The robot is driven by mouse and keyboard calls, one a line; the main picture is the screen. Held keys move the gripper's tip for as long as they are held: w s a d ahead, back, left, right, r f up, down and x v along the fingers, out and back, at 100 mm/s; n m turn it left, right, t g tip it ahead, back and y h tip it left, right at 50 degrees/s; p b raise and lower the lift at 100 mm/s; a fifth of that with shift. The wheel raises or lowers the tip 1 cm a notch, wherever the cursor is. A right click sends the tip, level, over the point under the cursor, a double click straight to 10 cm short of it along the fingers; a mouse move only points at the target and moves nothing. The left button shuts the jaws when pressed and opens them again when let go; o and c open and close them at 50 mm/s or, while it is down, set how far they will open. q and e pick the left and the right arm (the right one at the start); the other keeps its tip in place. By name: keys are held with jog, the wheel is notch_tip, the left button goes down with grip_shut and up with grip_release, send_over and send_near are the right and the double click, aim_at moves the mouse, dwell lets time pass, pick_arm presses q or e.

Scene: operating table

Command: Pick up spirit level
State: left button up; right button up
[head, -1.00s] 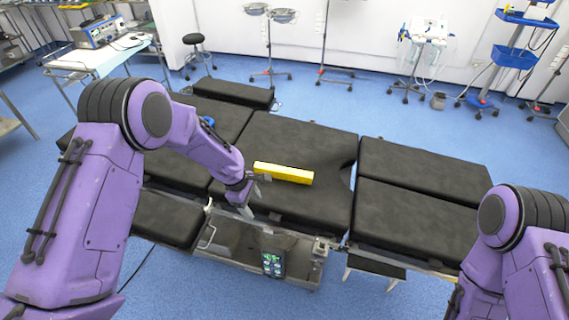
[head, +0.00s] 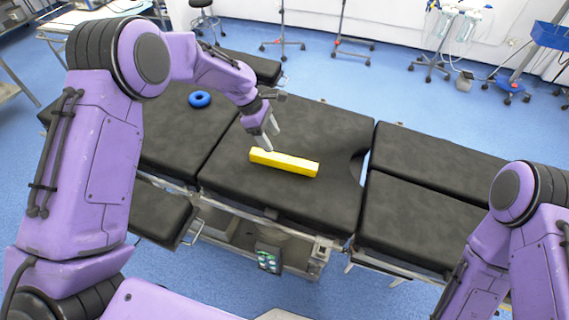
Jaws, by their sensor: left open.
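The yellow spirit level (head: 284,162) lies flat on the black middle pad of the operating table (head: 300,130). My left gripper (head: 268,143) is just above and behind the level's left end, pointing down. Its fingers are apart and hold nothing. Whether a fingertip touches the level cannot be told. My right arm (head: 510,245) is at the right edge, and its gripper is out of the picture.
A blue ring (head: 200,99) lies on the pad to the left of my left gripper. The pads right of the level are clear. Stools, stands and a blue cart (head: 550,35) stand far back on the blue floor.

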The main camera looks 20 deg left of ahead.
aim_at(283, 158)
pick_arm(q)
jog(key=x, duration=0.3)
jog(key=p+x, duration=0.1)
jog(key=x, duration=0.1)
jog(key=shift+w, duration=0.35)
jog(key=p+x, duration=0.1)
jog(key=x, duration=0.1)
jog(key=s+p+x, duration=0.1)
jog(key=x, duration=0.1)
jog(key=shift+d+f, duration=0.3)
jog(key=shift+d, duration=0.05)
jog(key=shift+w+d+f, duration=0.1)
jog(key=shift+w+f, duration=0.05)
jog(key=shift+f, duration=0.3)
jog(key=c, duration=1.2)
